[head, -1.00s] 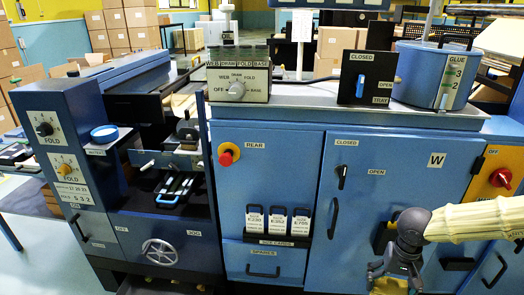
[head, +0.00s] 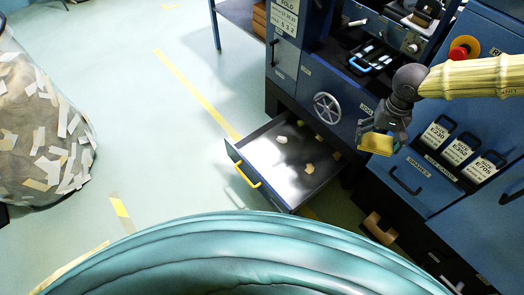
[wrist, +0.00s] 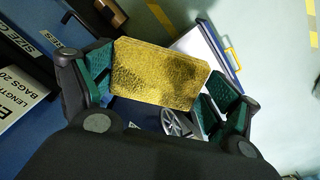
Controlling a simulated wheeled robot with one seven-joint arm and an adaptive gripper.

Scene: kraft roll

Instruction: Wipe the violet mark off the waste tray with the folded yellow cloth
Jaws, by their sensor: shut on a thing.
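My gripper (head: 379,132) is shut on the folded yellow cloth (head: 377,145). In the wrist view the cloth (wrist: 160,74) sits between the two fingers and looks like a flat, textured pad. The waste tray (head: 262,150) is a pulled-out low drawer with a yellow handle (head: 247,175), to the left of my gripper in the head view. Several pale scraps lie in it. Part of the tray (wrist: 208,48) shows behind the cloth in the wrist view. I cannot make out a violet mark on it; glare and shadow cover much of its floor.
A clear sack of paper scraps (head: 45,130) stands at the left. The blue machine front with a handwheel (head: 327,107) and a drawer handle (head: 405,181) is close to my gripper. The floor left of the tray is open, with yellow tape lines.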

